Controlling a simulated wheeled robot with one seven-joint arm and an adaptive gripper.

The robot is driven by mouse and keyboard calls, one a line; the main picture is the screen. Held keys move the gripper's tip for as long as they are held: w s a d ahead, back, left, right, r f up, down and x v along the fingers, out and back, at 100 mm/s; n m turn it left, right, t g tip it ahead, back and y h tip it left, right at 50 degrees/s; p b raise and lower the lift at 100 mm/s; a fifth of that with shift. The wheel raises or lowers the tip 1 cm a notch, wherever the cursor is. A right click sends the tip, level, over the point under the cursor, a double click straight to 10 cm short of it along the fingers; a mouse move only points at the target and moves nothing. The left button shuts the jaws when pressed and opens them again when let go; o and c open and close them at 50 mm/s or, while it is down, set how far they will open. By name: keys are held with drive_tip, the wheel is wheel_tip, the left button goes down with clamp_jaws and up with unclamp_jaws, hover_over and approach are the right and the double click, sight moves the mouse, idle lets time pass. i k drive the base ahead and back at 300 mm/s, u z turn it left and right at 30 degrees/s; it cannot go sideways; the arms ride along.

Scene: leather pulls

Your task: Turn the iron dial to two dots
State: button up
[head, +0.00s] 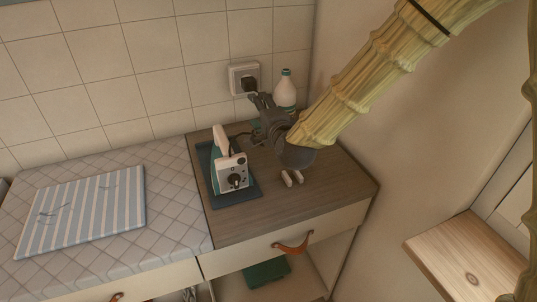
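The iron (231,167) is white and teal and sits on a dark teal rest (246,193) on the wooden counter. Its pale end panel faces me, with a dark round dial (234,181) in the middle. The dial's dots and pointer are too small to read. My gripper (258,104) is dark grey and is right of and beyond the iron, above the counter, apart from the dial. Its fingers are small and partly overlapped by one another, so their opening is unclear. I see nothing held in it.
A wall socket with a black plug (249,84) and a white bottle (286,90) are behind my gripper. Two small pale pieces (291,178) show near the counter front. A striped cloth (85,210) lies on the padded cover at left. A leather pull (292,245) hangs on the drawer.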

sight(234, 179)
drive_tip(key=u, duration=0.05)
drive_tip(key=k, duration=1)
